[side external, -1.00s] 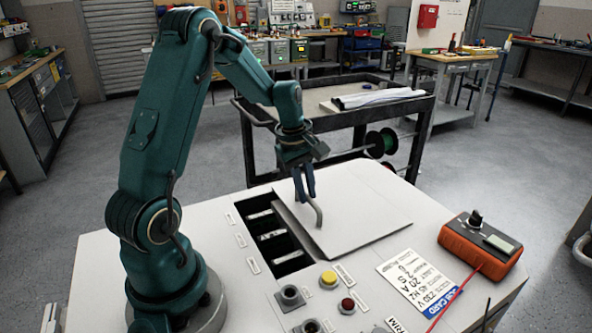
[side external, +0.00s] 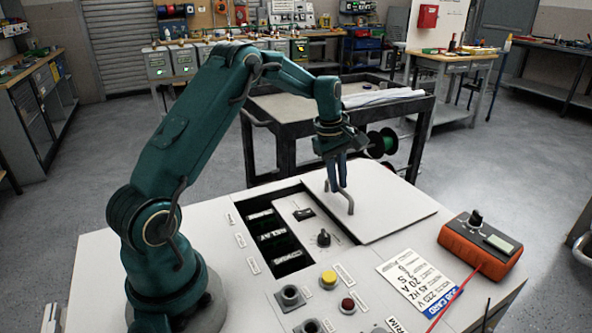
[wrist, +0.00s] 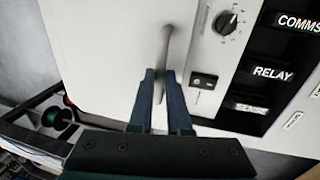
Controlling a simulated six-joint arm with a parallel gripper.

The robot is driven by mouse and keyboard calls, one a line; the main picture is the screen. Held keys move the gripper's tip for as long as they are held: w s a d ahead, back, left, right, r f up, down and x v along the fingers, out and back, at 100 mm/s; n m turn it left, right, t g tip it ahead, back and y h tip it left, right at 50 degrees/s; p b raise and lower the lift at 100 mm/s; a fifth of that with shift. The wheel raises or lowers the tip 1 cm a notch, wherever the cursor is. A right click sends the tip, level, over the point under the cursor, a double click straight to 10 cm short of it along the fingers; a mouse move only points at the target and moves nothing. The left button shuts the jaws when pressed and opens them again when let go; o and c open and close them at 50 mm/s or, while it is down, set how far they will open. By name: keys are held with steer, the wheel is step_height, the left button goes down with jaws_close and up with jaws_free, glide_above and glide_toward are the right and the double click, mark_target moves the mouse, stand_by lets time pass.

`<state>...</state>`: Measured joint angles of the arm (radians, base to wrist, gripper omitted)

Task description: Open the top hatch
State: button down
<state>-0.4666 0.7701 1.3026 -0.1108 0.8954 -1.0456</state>
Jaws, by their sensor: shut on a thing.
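The top hatch (side external: 385,213) is a flat pale panel lying on the cabinet top, slid to the right of the dark opening (side external: 262,232). Its bent grey handle (side external: 349,203) stands near its left part. My gripper (side external: 337,186) is shut on this handle; the wrist view shows both fingers (wrist: 160,78) on either side of the handle bar (wrist: 164,55). Labelled slots, one reading RELAY (wrist: 272,72), and a panel with a black knob (side external: 323,238) are uncovered left of the hatch.
An orange meter (side external: 480,247) with a red lead stands at the right of the cabinet top. A job card (side external: 418,281) lies beside it. Yellow (side external: 328,279) and red (side external: 347,305) buttons are in front. A black cart (side external: 300,150) stands behind.

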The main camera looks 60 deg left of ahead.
steer(key=c, duration=0.9)
jaws_free()
steer(key=shift+o, duration=0.2)
steer(key=shift+r, duration=0.1)
steer(key=r, duration=0.2)
steer(key=s+r, duration=0.1)
steer(key=r, duration=0.2)
